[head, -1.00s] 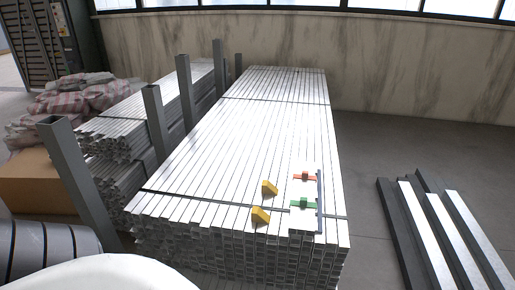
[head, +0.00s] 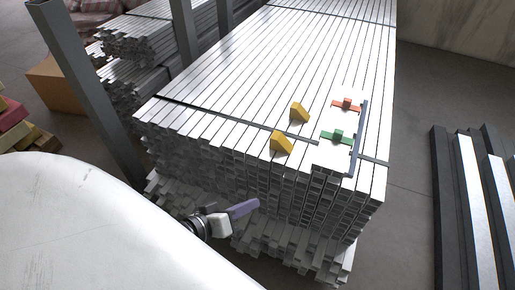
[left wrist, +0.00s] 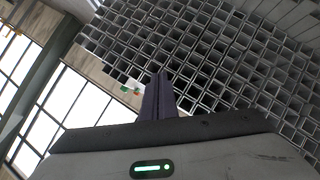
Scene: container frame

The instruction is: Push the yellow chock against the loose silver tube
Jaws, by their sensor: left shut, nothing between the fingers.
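Two yellow wedge chocks lie on top of the stack of silver tubes: a far chock (head: 299,112) and a near chock (head: 281,144) close to the stack's front edge. To their right is a pale strip (head: 326,156) with a red clamp (head: 346,104), a green clamp (head: 338,136) and a dark blue bar (head: 358,140). I cannot tell which silver tube is loose. My left gripper (head: 250,207) is below and in front of the near chock, before the tube ends, touching no chock. In the left wrist view its fingers (left wrist: 158,78) are shut and empty. My right gripper is out of view.
The tube stack (head: 245,70) has a dark strap across its top. Grey upright posts (head: 88,95) stand on its left. Dark and silver bars (head: 468,180) lie on the floor at right. A brown box (head: 58,82) is at left.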

